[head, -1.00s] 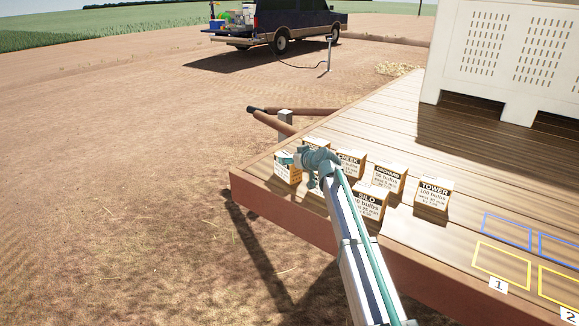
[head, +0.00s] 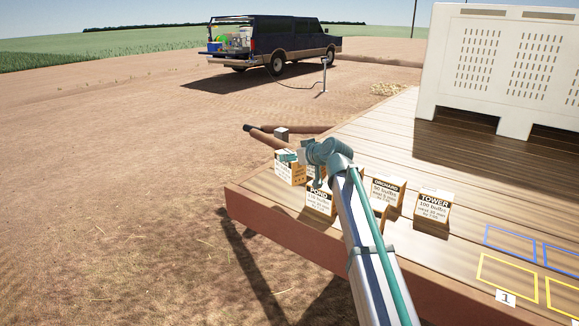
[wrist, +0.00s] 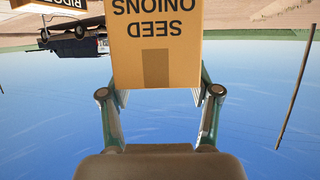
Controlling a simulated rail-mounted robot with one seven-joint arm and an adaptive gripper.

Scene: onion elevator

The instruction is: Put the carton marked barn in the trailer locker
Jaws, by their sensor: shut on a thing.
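My gripper (head: 287,156) is at the deck's far left corner in the head view. In the upside-down wrist view my gripper (wrist: 158,98) is shut on a brown carton (wrist: 155,45), with a finger at each side. That carton shows "SEED ONIONS" and a tape strip. A carton (head: 291,174) shows at the gripper in the head view, its name unreadable. I cannot tell whether the held carton touches the deck. I read "barn" on no carton. A carton marked Ridge (wrist: 62,4) is at the wrist view's top left edge. I can make out no locker.
Cartons marked Pond (head: 320,202), Orchard (head: 388,192) and Tower (head: 433,212) stand on the wooden deck (head: 480,190); my arm partly hides another. A white slotted bin (head: 495,75) stands behind.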

